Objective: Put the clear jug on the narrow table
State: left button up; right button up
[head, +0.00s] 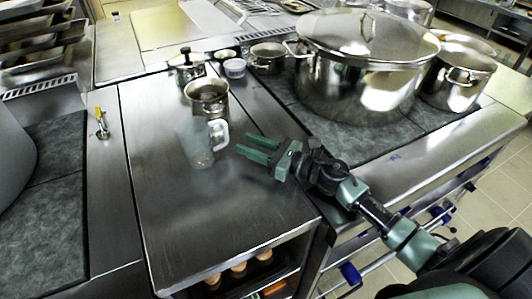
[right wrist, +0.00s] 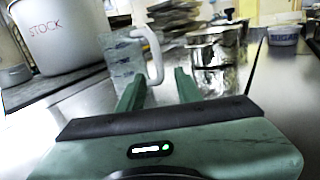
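The clear jug (head: 196,146) stands upright on a steel worktop (head: 200,215), its white handle facing my right gripper. My right gripper (head: 244,146) is open and empty, just to the right of the handle, with a small gap. In the right wrist view the jug (right wrist: 122,58) is ahead and left. Its handle (right wrist: 155,58) appears between and beyond the two green fingertips (right wrist: 158,86). I cannot tell which surface is the narrow table. My left gripper is not in view.
A steel pot (head: 207,97) stands close behind the jug. A large lidded stockpot (head: 360,90) and a smaller pot (head: 458,80) stand on the hob at right. A white tub (head: 234,69) is behind. Brown eggs (head: 238,270) sit in an opening below the worktop. The worktop's front is clear.

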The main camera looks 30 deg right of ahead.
jog(key=b+v, duration=0.1)
jog(key=v, duration=0.4)
jog(key=shift+s+d, duration=0.25)
jog(key=shift+s, duration=0.1)
